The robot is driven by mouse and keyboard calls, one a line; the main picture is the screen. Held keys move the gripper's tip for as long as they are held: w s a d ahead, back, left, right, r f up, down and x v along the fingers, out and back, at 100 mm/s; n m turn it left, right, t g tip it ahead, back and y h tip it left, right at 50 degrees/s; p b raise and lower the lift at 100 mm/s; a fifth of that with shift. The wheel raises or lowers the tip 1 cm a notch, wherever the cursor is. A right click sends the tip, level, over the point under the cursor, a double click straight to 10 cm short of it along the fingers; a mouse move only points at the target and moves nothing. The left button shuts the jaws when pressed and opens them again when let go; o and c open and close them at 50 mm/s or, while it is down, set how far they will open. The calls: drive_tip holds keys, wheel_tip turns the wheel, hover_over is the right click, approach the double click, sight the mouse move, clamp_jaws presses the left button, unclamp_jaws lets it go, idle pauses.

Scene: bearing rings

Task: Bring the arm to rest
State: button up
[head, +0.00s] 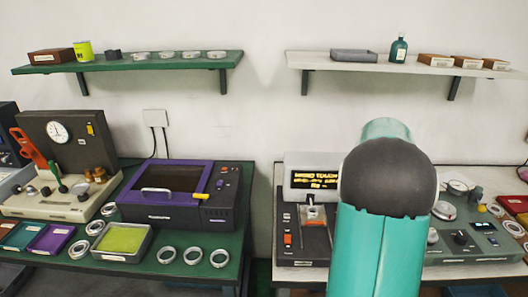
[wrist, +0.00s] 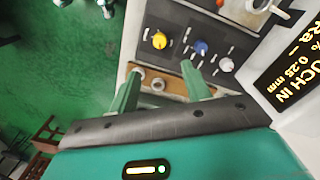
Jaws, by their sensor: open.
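My arm (head: 375,235), teal with a dark grey joint, rises in front of the right bench in the head view. My gripper is hidden there. In the wrist view my gripper (wrist: 161,74) is open, its two green fingers spread apart with nothing between them. Beyond the fingers is a grey instrument panel with a yellow knob (wrist: 159,40), a blue knob (wrist: 201,47) and a white knob (wrist: 226,65). I cannot tell how far the fingertips are from that panel.
A tester with a lit display (head: 316,180) stands on the right bench, left of my arm. The left bench holds a purple machine (head: 175,195), a green-filled tray (head: 122,241) and several rings (head: 193,256). Two shelves (head: 130,62) hang above. Green floor (wrist: 50,60) is partly clear.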

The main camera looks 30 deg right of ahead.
drive_tip(key=a+r+n+t, duration=0.1)
drive_tip(key=a+r+n, duration=0.2)
drive_tip(key=a, duration=0.5)
drive_tip(key=w+a+r+n+t, duration=0.1)
drive_tip(key=a+r+n, duration=0.2)
drive_tip(key=a, duration=0.5)
drive_tip(key=a+r+n+t, duration=0.1)
drive_tip(key=a+r+n, duration=0.15)
drive_tip(key=a, duration=0.45)
drive_tip(key=s+a+n+t, duration=0.1)
drive_tip(key=s+a+n, duration=0.3)
drive_tip(key=a, duration=0.5)
drive_tip(key=s+a+n+t, duration=0.2)
drive_tip(key=s+a+n, duration=0.3)
drive_tip(key=a, duration=0.4)
drive_tip(key=shift+s+a+r, duration=0.2)
drive_tip(key=shift+s+a, duration=0.1)
drive_tip(key=shift+s, duration=0.15)
drive_tip(key=shift+d, duration=0.1)
